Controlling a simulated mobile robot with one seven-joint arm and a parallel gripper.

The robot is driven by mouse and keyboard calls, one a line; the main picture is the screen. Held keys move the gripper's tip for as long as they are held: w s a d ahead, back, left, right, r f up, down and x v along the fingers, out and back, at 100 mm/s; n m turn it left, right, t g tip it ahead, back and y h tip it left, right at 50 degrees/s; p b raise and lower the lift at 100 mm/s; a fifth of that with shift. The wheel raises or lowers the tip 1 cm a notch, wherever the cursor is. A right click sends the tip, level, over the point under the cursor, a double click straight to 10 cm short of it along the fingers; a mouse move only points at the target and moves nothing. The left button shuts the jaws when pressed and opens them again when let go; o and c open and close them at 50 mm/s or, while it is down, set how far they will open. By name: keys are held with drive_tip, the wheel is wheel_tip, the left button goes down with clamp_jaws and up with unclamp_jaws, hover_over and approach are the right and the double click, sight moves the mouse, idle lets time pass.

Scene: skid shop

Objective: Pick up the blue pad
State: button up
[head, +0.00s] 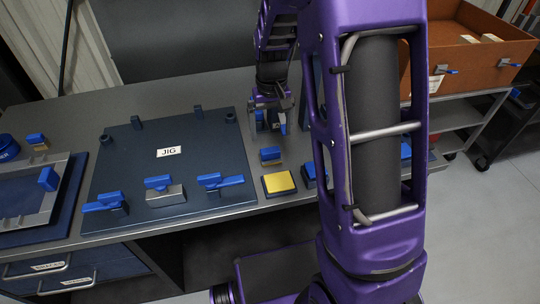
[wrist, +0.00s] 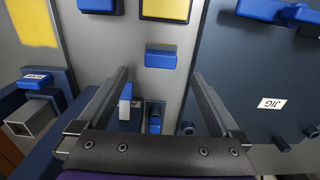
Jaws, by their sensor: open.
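My gripper (head: 268,122) is open above the bench, right of the jig plate; its spread fingers also show in the wrist view (wrist: 160,73). A small blue block (head: 270,154) lies on the bench in front of it. In the wrist view the block (wrist: 160,57) is just beyond the fingertips, apart from them. A second blue piece (head: 311,171) sits right of a yellow pad (head: 279,182), partly hidden by my arm; the wrist view cuts it off at the top edge (wrist: 97,5). I cannot tell which of the two is the blue pad.
The dark jig plate (head: 130,160) with several blue-handled clamps covers the bench's middle. Two upright blue-and-grey pieces (wrist: 125,105) (wrist: 155,118) stand between the fingers in the wrist view. An orange-brown bin (head: 465,60) stands at the right. Bare bench shows around the small block.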

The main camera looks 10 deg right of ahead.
sight(270, 150)
drive_tip(key=f, duration=0.6)
drive_tip(key=f+b, duration=0.1)
drive_tip(key=f, duration=0.1)
drive_tip(key=shift+w+a+f, duration=0.1)
drive_tip(key=shift+w+f, duration=0.15)
drive_tip(key=shift+f, duration=0.15)
drive_tip(key=shift+c, duration=0.3)
drive_tip(key=c, duration=1.4)
drive_tip(key=shift+o, duration=0.2)
wheel_tip(270, 150, up, 10)
drive_tip(key=shift+r+p, duration=0.1)
drive_tip(key=shift+p, duration=0.6)
drive_tip(key=o, duration=0.8)
drive_tip(key=c, duration=0.5)
